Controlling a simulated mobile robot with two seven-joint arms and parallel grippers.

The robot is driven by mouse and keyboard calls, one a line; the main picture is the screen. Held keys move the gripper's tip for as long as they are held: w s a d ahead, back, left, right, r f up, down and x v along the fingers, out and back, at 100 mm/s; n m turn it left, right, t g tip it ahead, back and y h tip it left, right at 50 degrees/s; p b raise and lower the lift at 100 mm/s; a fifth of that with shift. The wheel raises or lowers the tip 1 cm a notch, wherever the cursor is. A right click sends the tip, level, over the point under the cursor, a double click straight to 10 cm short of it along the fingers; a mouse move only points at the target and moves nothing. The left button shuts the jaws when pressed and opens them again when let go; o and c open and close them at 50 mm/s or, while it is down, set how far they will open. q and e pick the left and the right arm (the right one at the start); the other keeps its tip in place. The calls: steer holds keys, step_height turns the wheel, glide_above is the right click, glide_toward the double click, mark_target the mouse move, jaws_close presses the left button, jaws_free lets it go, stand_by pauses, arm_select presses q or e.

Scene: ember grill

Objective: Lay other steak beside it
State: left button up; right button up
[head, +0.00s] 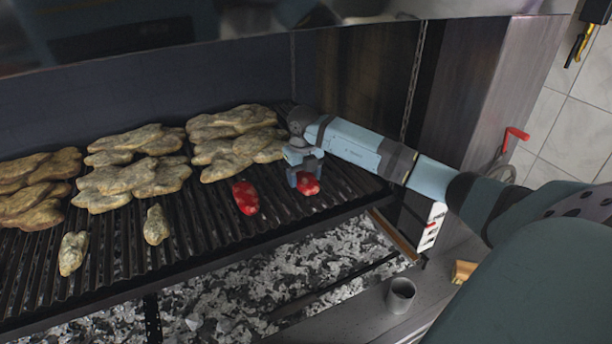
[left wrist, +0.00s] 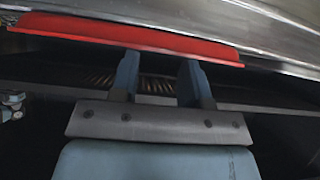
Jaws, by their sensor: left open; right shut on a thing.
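One red raw steak (head: 245,197) lies on the grill grate (head: 215,218), in front of the right-hand pile of browned pieces. The other red steak (head: 308,185) is to its right, with a gap between them. My right gripper (head: 306,177) is shut on this other steak from above, at or just above the bars; I cannot tell if it touches them. My left gripper (left wrist: 159,64) shows only in the left wrist view. It is open, its fingers apart close to a long red bar (left wrist: 120,36); I cannot tell if they touch it.
Several piles of browned pieces (head: 130,178) cover the back of the grate, and two small browned pieces (head: 156,225) lie in front. Grey coals (head: 340,250) lie below. A grey cup (head: 401,294) stands on the front ledge. The grill's side wall (head: 365,80) is close on the right.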

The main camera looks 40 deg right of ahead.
mark_target(302, 176)
steer(key=shift+a, duration=0.35)
steer(key=o, duration=0.6)
steer(key=shift+c, duration=0.2)
steer(key=o, duration=0.5)
steer(key=shift+d+f, duration=0.1)
steer(key=shift+d, duration=0.05)
steer(key=shift+c, duration=0.2)
step_height(302, 176, up, 8)
steer(key=p, duration=0.4)
steer(key=shift+p, duration=0.3)
arm_select(q)
steer(key=shift+w+a+r+n, duration=0.15)
steer(key=shift+a+r, duration=0.15)
steer(key=shift+r, duration=0.65)
steer(key=shift+s+a+r+n, duration=0.15)
steer(key=shift+a+r, duration=0.15)
steer(key=shift+r, duration=0.6)
arm_select(e)
steer(key=shift+r, duration=2.25)
arm_select(q)
steer(key=shift+w, duration=0.1)
